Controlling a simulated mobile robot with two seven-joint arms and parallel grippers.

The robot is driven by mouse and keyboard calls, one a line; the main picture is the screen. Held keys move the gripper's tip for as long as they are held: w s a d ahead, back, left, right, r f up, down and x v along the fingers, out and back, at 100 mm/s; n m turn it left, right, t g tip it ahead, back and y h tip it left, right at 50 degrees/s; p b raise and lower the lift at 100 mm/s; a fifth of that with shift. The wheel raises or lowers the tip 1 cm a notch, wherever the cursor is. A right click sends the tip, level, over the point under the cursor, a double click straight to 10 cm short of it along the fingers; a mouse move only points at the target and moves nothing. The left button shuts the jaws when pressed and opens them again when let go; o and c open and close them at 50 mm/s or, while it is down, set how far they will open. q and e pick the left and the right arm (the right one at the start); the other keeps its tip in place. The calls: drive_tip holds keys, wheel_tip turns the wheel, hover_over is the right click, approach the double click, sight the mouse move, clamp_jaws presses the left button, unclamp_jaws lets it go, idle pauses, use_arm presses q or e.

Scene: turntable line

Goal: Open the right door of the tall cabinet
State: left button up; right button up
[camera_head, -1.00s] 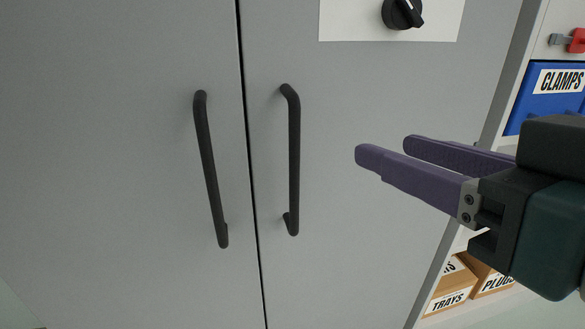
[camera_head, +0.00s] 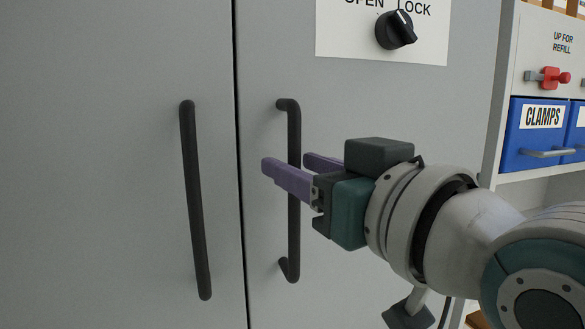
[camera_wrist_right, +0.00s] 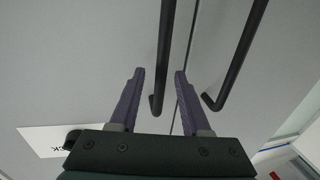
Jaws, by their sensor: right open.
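The tall cabinet's right door (camera_head: 350,100) is grey and shut against the left door (camera_head: 110,160), with a thin dark seam between them. The right door's handle (camera_head: 293,125) is a black upright bar; in the right wrist view it is the left of two bars (camera_wrist_right: 166,45). My right gripper (camera_head: 289,170) is open, its purple fingers level with the handle's middle. One finger crosses in front of the bar and the other shows to its right. In the wrist view the bar lies between the fingers (camera_wrist_right: 158,75); contact cannot be told. My left gripper is out of view.
The left door's handle (camera_head: 195,210) stands close to the left of the seam. A black knob (camera_head: 395,30) sits on a white OPEN/LOCK plate (camera_head: 340,35) above my gripper; its setting is unclear. A shelf at right holds a blue CLAMPS bin (camera_head: 525,145).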

drive_tip(key=shift+w+a, duration=0.35)
drive_tip(key=shift+w, duration=0.2)
clamp_jaws()
idle(1.1)
